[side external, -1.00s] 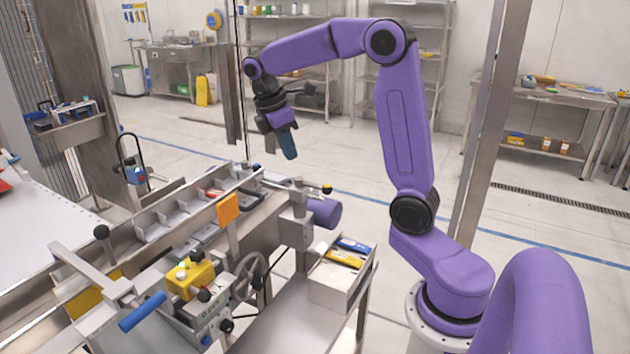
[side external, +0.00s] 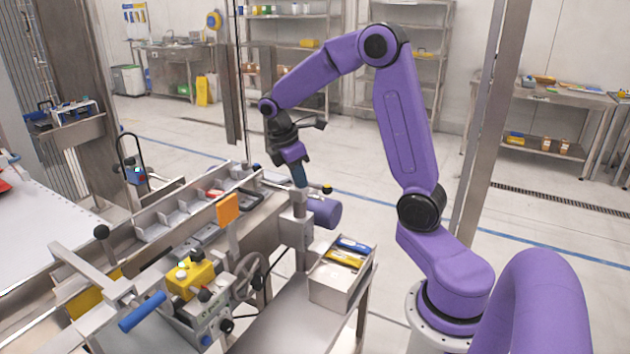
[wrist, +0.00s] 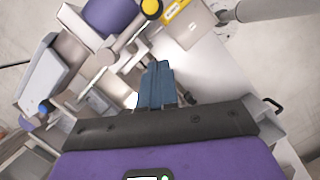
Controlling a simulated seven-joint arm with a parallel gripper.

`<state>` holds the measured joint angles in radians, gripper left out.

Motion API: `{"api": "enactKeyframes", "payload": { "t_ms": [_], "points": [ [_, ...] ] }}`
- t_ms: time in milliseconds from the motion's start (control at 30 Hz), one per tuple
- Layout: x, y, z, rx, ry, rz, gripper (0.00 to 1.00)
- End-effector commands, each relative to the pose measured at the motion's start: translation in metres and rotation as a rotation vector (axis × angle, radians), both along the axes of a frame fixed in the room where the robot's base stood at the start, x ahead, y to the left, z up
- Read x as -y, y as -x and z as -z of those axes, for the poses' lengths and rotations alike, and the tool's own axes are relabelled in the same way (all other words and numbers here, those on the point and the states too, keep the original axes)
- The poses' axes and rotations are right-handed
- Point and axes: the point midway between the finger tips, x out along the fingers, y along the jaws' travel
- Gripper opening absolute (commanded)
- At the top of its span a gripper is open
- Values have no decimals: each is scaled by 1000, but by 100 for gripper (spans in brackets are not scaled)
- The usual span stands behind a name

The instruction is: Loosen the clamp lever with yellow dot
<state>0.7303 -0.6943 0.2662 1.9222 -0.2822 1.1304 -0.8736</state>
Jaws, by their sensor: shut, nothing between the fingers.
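The clamp lever (side external: 327,189) has a dark knob with a yellow dot. It sticks out to the right beside a grey metal clamp post (side external: 297,229) at the conveyor's end. In the wrist view its yellow-topped knob (wrist: 150,7) shows at the top, with a metal arm running down-left from it. My gripper (side external: 301,185) points down, its blue fingers together and empty, close to the post top and left of the knob in the side view. In the wrist view my gripper (wrist: 157,68) is below the knob, apart from it. Contact with the post cannot be told.
A purple cylinder (side external: 324,213) lies beside the post. A box (side external: 331,291) holding yellow and blue items stands in front. A handwheel (side external: 249,278), orange plate (side external: 228,209) and yellow control box (side external: 190,280) line the conveyor. Open floor lies behind.

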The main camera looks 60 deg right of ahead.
Motion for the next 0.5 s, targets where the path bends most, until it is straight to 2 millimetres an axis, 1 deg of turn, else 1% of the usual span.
{"api": "enactKeyframes", "payload": {
  "t_ms": [33,67,133,300,500],
  "points": [
    [3,3,10,-6,0,1,0],
    [4,4,15,-5,-1,-1,0],
    [14,10,15,-1,0,4,0],
    [29,20,18,-1,0,1,0],
    [35,24,20,1,-1,0,0]
  ]
}}
